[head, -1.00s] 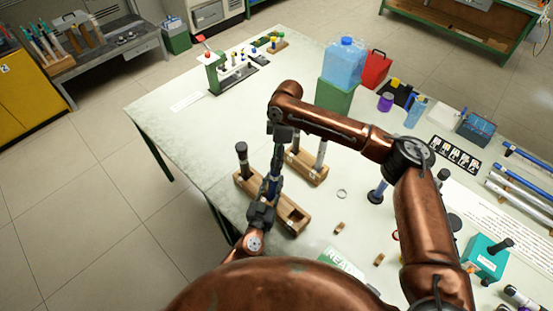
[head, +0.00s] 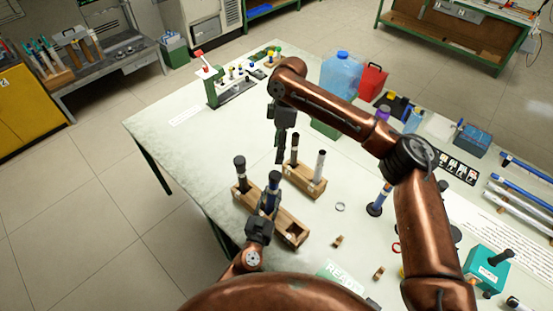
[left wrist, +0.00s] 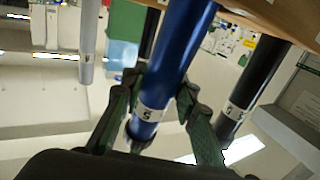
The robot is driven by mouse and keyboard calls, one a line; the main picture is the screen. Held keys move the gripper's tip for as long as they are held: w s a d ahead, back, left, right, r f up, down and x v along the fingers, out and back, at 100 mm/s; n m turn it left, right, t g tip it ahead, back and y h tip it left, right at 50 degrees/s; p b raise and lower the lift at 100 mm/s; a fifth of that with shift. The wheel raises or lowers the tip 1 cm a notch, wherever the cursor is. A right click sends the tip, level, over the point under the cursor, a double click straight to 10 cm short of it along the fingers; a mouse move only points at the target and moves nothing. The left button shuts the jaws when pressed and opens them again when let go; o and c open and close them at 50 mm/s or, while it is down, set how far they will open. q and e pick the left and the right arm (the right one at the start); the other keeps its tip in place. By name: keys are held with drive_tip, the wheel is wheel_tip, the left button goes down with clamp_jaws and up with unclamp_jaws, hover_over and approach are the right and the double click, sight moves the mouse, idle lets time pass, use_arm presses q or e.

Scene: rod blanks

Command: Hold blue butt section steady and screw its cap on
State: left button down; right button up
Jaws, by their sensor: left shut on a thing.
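The blue butt section (head: 272,192) stands in the middle of the front wooden rack (head: 283,226), with a dark top end. My left gripper (head: 262,225) is shut around it from the front. In the left wrist view the blue tube (left wrist: 180,50) lies between my finger pads (left wrist: 160,105), with a white numbered label and a dark end below it. Whether that dark end is a separate cap, and how it is seated, I cannot tell. My right gripper (head: 280,150) points down above and behind the blue section, apart from it; I see nothing in its fingers.
A black tube (head: 241,170) stands left in the front rack; its right socket is empty. A back rack (head: 305,181) holds a black tube and a silver tube (head: 318,168). A metal ring (head: 340,207) and another blue piece on a dark base (head: 377,203) stand to the right.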

use_arm(q)
drive_tip(key=shift+s+d, duration=0.1)
drive_tip(key=shift+d, duration=0.15)
drive_tip(key=c, duration=1.7)
unclamp_jaws()
drive_tip(key=shift+o, duration=1.3)
drive_tip(key=shift+a, duration=0.15)
drive_tip(key=v, duration=1.2)
